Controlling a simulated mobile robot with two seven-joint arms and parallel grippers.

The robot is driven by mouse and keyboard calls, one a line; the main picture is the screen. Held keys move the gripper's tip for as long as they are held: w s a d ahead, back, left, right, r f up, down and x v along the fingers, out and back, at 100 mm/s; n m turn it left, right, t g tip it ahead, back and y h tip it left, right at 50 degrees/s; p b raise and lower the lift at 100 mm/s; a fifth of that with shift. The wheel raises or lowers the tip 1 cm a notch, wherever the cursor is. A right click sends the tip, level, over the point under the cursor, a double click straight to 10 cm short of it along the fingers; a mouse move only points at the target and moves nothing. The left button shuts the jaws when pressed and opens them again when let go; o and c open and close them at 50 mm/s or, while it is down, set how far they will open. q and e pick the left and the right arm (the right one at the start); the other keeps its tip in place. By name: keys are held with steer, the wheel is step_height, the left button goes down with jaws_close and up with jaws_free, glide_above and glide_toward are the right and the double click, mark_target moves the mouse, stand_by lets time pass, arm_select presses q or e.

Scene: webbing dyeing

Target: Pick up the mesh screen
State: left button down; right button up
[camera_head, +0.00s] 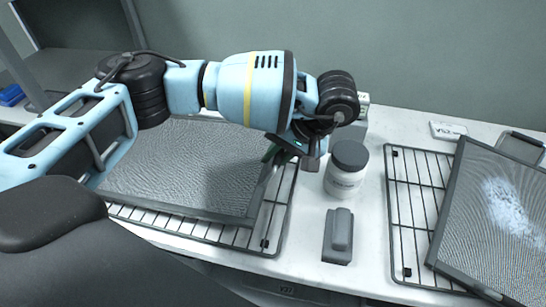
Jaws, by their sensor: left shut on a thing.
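A mesh screen (180,170) with a dark frame and grey mesh is at the left, over a wire rack (268,232). My left gripper (284,152) is at the far right corner of this screen and is shut on its frame. The arm hides the screen's far edge and part of its left side. I cannot tell whether the screen is touching the rack or just above it. A second mesh screen (490,225), with a white powdery patch on it, lies tilted on another wire rack (408,205) at the right. My right gripper is not in view.
A white jar (345,182) with a grey lid stands between the racks, close to my left gripper. A grey block-shaped tool (338,236) lies in front of it. A small white label plate (449,130) is behind the right rack. A blue item (11,95) is at the far left.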

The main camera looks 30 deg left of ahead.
arm_select(q)
steer(key=s+d+r, duration=0.1)
steer(key=s+d, duration=0.9)
steer(key=s, duration=0.1)
steer(key=shift+r, duration=0.25)
